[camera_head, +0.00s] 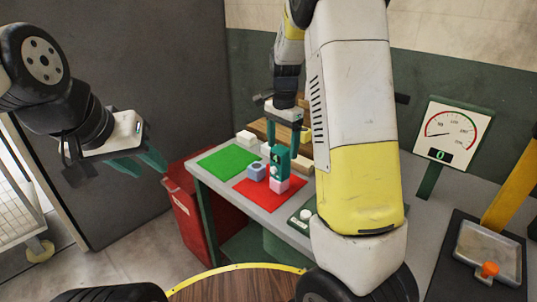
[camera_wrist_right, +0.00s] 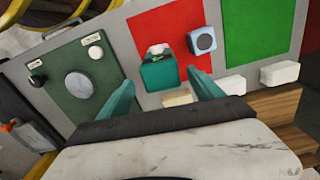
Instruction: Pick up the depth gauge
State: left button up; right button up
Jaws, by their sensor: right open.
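The depth gauge appears to be the small teal upright block with a pale round dial (camera_head: 279,160), at the red mat's back right edge. It also shows in the right wrist view (camera_wrist_right: 160,74), between and just beyond my right gripper's fingers. My right gripper (camera_wrist_right: 164,86) is open, and I see a gap on each side of the gauge. In the head view the right gripper (camera_head: 293,141) hangs over the gauge, its fingers partly hidden. A pale pink block (camera_head: 279,184) sits against the gauge's foot. My left gripper (camera_head: 140,163) is open and empty, off the table's left side.
A grey-blue block with a round hole (camera_head: 256,172) stands on the red mat (camera_head: 268,198), close to the gauge. A green mat (camera_head: 228,160) lies left of it. White blocks (camera_wrist_right: 278,73) lie near the wooden piece (camera_wrist_right: 270,105). A green control panel (camera_wrist_right: 84,78) is beside the red mat.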

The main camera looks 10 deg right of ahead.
aim_at(280, 161)
jog(key=f, duration=0.6)
jog(key=shift+a+f, duration=0.2)
jog(key=shift+a, duration=0.05)
jog(key=shift+c, duration=0.2)
grip_shut()
jog(key=shift+r, duration=0.1)
